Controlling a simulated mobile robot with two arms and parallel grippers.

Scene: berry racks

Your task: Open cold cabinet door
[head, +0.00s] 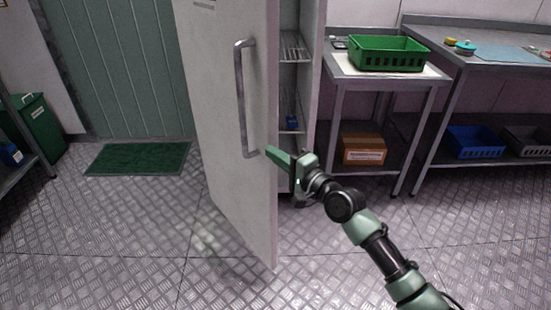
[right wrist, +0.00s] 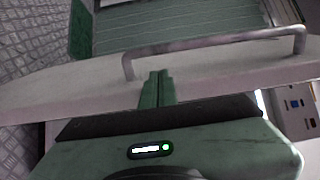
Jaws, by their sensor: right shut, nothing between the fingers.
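The cold cabinet door (head: 222,120) is a tall white panel standing partly open, with its free edge towards me. A grey bar handle (head: 240,100) is on its outer face. Shelves (head: 293,48) of the cabinet show through the gap to the right of the door. My right gripper (head: 272,153) is shut and empty at the door's free edge, below the handle's lower end. In the right wrist view its closed fingers (right wrist: 157,88) overlap the door's edge, with the handle (right wrist: 215,42) beyond; I cannot tell if they touch. My left gripper is not in view.
A steel table with a green crate (head: 388,53) stands right of the cabinet, with a cardboard box (head: 363,149) below. A blue crate (head: 474,141) sits under the bench farther right. A green mat (head: 138,158) lies at left; the floor before the door is clear.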

